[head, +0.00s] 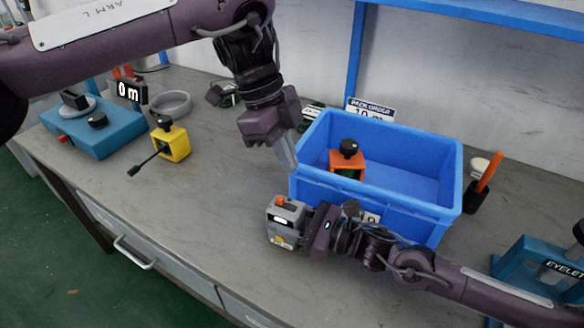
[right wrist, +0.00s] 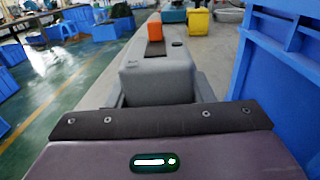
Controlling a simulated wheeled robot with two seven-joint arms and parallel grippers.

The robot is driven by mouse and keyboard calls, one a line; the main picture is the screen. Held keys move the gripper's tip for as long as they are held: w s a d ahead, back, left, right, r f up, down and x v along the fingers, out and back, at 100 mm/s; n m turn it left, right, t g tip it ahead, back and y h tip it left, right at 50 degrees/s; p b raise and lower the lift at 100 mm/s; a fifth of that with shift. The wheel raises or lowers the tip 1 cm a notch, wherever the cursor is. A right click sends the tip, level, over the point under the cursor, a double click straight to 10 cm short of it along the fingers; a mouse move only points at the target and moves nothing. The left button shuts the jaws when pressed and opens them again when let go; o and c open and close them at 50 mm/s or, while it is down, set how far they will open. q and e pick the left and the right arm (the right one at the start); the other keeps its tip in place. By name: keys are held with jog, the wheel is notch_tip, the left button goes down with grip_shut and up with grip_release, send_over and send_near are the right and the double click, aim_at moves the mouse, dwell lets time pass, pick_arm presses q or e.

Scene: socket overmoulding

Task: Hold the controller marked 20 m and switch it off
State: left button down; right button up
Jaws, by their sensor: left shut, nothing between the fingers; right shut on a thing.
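A grey controller (head: 284,238) with an orange switch on top and a small lit white display is above the bench, left of the blue bin. Its marking is too small to read. My right gripper (head: 303,228) comes from the right and is shut on it. The right wrist view shows its grey body (right wrist: 158,80) between the fingers, with the orange switch (right wrist: 155,28) at the far end. My left gripper (head: 287,158) is shut and empty, above and apart from the controller, by the bin's left wall.
The blue bin (head: 420,205) holds an orange unit with a black knob (head: 347,163). A yellow unit (head: 172,143), a blue machine (head: 110,138) by a "0 m" sign (head: 129,90), and a grey ring (head: 170,103) stand left. A "pack order 10 m" card (head: 370,109) stands behind. Bench front-left is clear.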

dwell(0.3)
jog(key=o, duration=1.1)
jog(key=shift+o, duration=0.2)
